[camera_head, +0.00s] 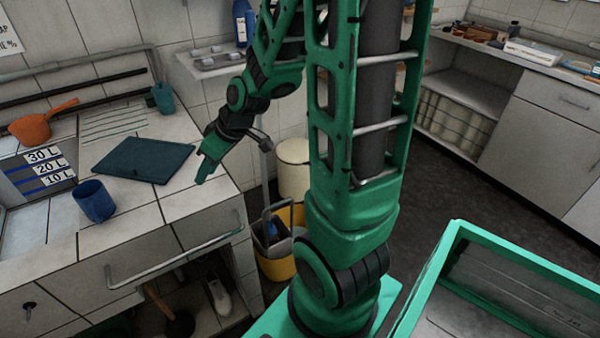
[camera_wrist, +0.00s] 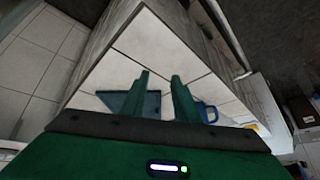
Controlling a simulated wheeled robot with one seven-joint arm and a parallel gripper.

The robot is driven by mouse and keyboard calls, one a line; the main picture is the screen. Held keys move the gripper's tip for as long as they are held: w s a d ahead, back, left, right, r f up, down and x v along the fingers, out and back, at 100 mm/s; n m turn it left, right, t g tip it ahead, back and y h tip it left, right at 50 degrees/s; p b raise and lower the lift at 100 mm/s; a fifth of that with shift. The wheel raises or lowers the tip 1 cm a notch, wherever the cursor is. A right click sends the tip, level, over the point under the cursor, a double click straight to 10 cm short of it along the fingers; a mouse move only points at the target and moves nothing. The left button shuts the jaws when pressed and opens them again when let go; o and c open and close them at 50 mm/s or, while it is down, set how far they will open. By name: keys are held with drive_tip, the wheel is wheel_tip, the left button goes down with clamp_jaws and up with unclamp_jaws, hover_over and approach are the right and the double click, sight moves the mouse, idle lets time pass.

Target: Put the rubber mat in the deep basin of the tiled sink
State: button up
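The rubber mat (camera_head: 145,160) looks like a flat dark teal square, lying on the tiled counter. It also shows in the wrist view (camera_wrist: 150,103), partly hidden by my fingers. The deep basin appears to be the recess at the left edge, its inner wall (camera_head: 12,187) marked 30 L, 20 L and 10 L; much of it is cut off. My gripper (camera_head: 203,174) is just right of the mat in the head view, above the counter's right end, apart from the mat as far as I can tell. In the wrist view its two fingers (camera_wrist: 159,78) stand apart with nothing held between them.
A blue mug (camera_head: 94,201) stands between the mat and the counter's front edge. An orange pan (camera_head: 42,125) and a teal cup (camera_head: 163,98) are behind. A metal rail (camera_head: 180,258) runs along the front. A yellow bucket (camera_head: 277,268) stands on the floor right of the counter.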

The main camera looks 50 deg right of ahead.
drive_tip(key=s+d+r+m+g+h, duration=0.1)
drive_tip(key=s+d+m, duration=0.1)
drive_tip(key=s, duration=0.4)
drive_tip(key=s+d+r+m+g+h, duration=0.1)
drive_tip(key=s+d+r+m, duration=0.1)
drive_tip(key=s+d, duration=0.2)
drive_tip(key=shift+s+d+g, duration=0.15)
drive_tip(key=shift+s+g, duration=0.25)
drive_tip(key=shift+s, duration=0.55)
drive_tip(key=shift+o, duration=0.4)
drive_tip(key=s+d+r+m+g, duration=0.1)
drive_tip(key=s+m, duration=0.2)
drive_tip(key=s, duration=0.3)
drive_tip(key=s+d+r+m+g, duration=0.1)
drive_tip(key=s+r+m, duration=0.1)
drive_tip(key=s, duration=0.4)
drive_tip(key=shift+s+r+m+g+h, duration=0.15)
drive_tip(key=shift+r+m+g+h, duration=0.15)
drive_tip(key=shift+m+g+h, duration=0.1)
drive_tip(key=shift+s, duration=0.15)
